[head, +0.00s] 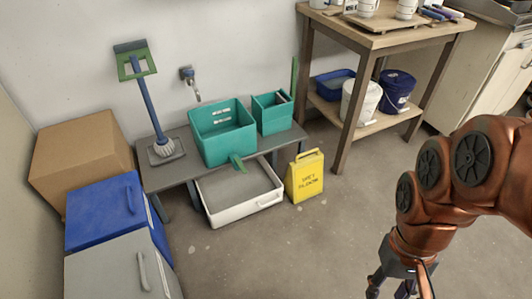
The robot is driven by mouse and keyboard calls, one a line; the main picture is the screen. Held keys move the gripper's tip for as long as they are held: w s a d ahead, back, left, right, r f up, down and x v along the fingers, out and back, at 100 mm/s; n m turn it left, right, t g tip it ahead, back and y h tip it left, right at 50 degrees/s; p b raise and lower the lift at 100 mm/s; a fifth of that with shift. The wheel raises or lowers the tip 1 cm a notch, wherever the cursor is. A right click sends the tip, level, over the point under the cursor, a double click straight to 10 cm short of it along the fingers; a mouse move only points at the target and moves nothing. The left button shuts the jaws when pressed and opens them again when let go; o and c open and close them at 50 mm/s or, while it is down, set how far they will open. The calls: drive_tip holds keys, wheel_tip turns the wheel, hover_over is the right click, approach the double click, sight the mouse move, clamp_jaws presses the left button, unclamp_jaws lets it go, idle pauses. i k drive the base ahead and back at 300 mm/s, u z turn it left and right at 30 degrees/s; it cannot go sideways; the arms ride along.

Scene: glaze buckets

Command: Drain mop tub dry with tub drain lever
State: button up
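A teal tub (222,148) with slots in its back wall stands on a low grey bench against the wall. I take it for the mop tub; its water level cannot be made out. A smaller teal tub (274,125) stands to the right. My gripper (400,292) is at the bottom edge, far right of the tubs and touching neither. Its fingertips are cut off by the frame.
A yellow wet-floor sign (305,177) stands right of the basin. A blue-handled tool (152,110) rises left of the tub. Blue (107,212) and grey (112,270) bins and a cardboard box (78,155) fill the left. A wooden table (345,110) stands right. The middle floor is clear.

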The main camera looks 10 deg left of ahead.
sight(241, 165)
drive_tip(key=u, duration=0.1)
drive_tip(key=i, duration=0.7)
drive_tip(key=u, duration=0.75)
drive_tip(key=i, duration=0.35)
drive_tip(key=u, duration=0.3)
